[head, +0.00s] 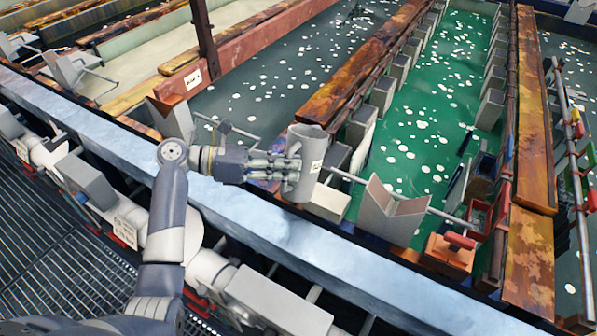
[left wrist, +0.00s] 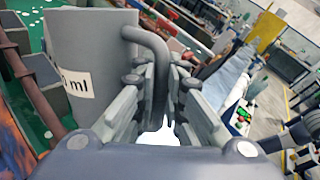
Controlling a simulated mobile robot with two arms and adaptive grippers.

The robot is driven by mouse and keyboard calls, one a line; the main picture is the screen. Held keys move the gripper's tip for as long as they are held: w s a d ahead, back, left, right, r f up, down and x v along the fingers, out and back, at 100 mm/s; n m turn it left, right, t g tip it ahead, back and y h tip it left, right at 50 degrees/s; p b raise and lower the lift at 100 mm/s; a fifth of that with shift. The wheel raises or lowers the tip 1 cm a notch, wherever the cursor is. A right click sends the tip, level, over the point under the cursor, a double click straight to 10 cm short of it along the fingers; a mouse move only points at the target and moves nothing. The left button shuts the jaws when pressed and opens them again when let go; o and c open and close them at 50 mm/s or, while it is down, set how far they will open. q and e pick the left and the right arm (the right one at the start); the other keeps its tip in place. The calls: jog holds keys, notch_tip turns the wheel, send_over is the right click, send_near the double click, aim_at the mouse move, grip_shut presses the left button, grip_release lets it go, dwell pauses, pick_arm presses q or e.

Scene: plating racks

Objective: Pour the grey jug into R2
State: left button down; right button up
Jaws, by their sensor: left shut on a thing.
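The grey jug (head: 310,148) is a cylinder with a white label, held about upright by my left gripper (head: 288,165) near the front ledge. In the left wrist view the jug (left wrist: 65,45) shows a label ending in "ml", and its bent handle runs between the fingers of the left gripper (left wrist: 162,85). The fingers are shut on that handle. What is inside the jug is hidden. No readable R2 mark shows; a tank with green liquid (head: 415,170) lies to the right and a dark-liquid tank (head: 265,85) behind to the left. My right gripper is out of view.
A pale metal ledge (head: 270,225) runs along the front of the tanks. A grey V-shaped bracket (head: 390,215) with a rod stands right of the jug. Rusty wooden beams (head: 365,60) divide the tanks. A red-brown post (head: 204,35) rises at the back left.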

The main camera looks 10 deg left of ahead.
pick_arm(q)
jog(key=shift+f, duration=0.1)
dwell(0.3)
jog(key=shift+f, duration=0.1)
jog(key=shift+f+m+b, duration=0.25)
jog(key=shift+m+b, duration=0.05)
jog(key=shift+b, duration=0.15)
